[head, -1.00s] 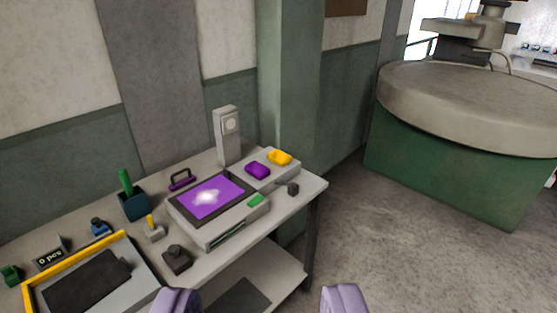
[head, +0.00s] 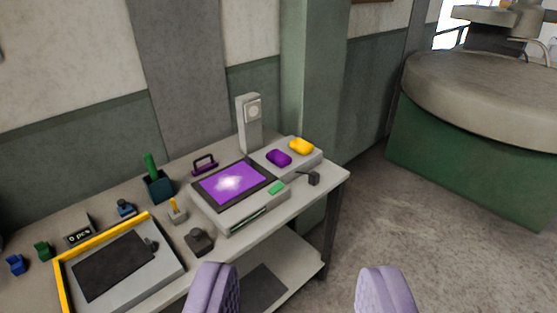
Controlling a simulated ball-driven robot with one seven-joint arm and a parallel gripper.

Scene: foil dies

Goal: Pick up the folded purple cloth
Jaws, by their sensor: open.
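A small purple folded cloth (head: 278,158) lies on a low light-grey block at the back right of the workbench, beside a yellow folded piece (head: 301,146). My gripper (head: 299,288) shows as two lilac fingers at the bottom edge of the head view. The fingers are wide apart with nothing between them. They are in front of the bench, well short of the purple cloth and apart from it.
The workbench (head: 335,175) also holds a device with a purple screen (head: 232,183), a grey upright post (head: 249,122), a small dark block (head: 314,178), a purple handle (head: 205,163) and a yellow-edged tray (head: 165,262). Open floor (head: 420,215) lies to the right, before a large round green-sided machine (head: 450,150).

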